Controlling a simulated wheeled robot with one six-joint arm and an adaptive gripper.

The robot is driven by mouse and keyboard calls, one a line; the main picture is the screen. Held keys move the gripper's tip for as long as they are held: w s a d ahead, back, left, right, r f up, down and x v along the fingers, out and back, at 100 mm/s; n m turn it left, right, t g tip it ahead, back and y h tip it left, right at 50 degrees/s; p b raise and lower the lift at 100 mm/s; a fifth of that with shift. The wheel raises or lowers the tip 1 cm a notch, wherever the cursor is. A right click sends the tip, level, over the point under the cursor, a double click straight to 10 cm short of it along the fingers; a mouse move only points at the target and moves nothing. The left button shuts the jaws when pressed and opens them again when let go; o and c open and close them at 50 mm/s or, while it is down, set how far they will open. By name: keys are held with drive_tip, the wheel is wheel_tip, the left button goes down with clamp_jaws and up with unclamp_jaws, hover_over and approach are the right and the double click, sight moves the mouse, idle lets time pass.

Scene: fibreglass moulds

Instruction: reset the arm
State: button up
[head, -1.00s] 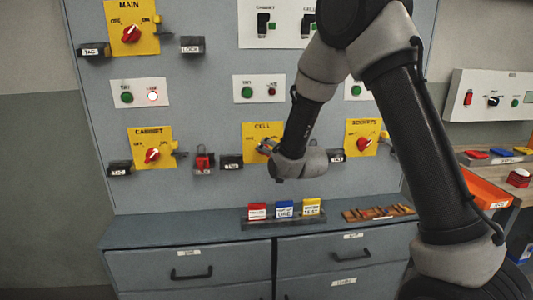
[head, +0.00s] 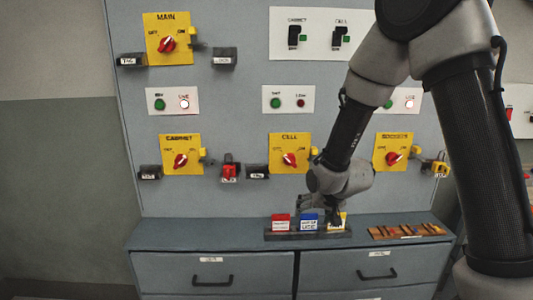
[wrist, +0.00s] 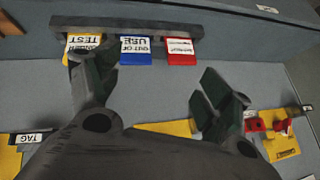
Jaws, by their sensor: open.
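My arm reaches in from the right in the head view. My gripper (head: 319,206) points down in front of the panel, just above and before the label rack (head: 300,236). In the wrist view my gripper (wrist: 157,88) has its two dark fingers wide apart with nothing between them. The rack there holds a yellow TEST block (wrist: 84,43), a blue OUT OF USE block (wrist: 135,52) and a red block (wrist: 180,52). One finger overlaps the yellow block in that view; I cannot tell whether they touch.
The panel carries yellow MAIN (head: 168,38), CABINET (head: 181,153) and CELL (head: 290,152) switch plates with red knobs. A red padlock (head: 229,170) hangs by the CABINET plate. Brown strips (head: 407,231) lie right of the rack. The cabinet top (head: 195,233) at left is clear.

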drive_tip(key=s+d+r+g+h, duration=0.1)
drive_tip(key=s+d+r, duration=0.5)
drive_tip(key=s, duration=0.3)
drive_tip(key=s+d+r+n, duration=0.1)
drive_tip(key=s+d+r, duration=0.5)
drive_tip(key=s+r, duration=0.2)
drive_tip(key=s+d+r+g+h, duration=0.1)
drive_tip(key=s+d+r, duration=0.6)
drive_tip(key=s, duration=0.5)
drive_tip(key=shift+s+r+n+g+h, duration=0.25)
drive_tip(key=shift+r+n+g+h, duration=0.05)
drive_tip(key=shift+r, duration=0.1)
drive_tip(key=shift+d, duration=0.1)
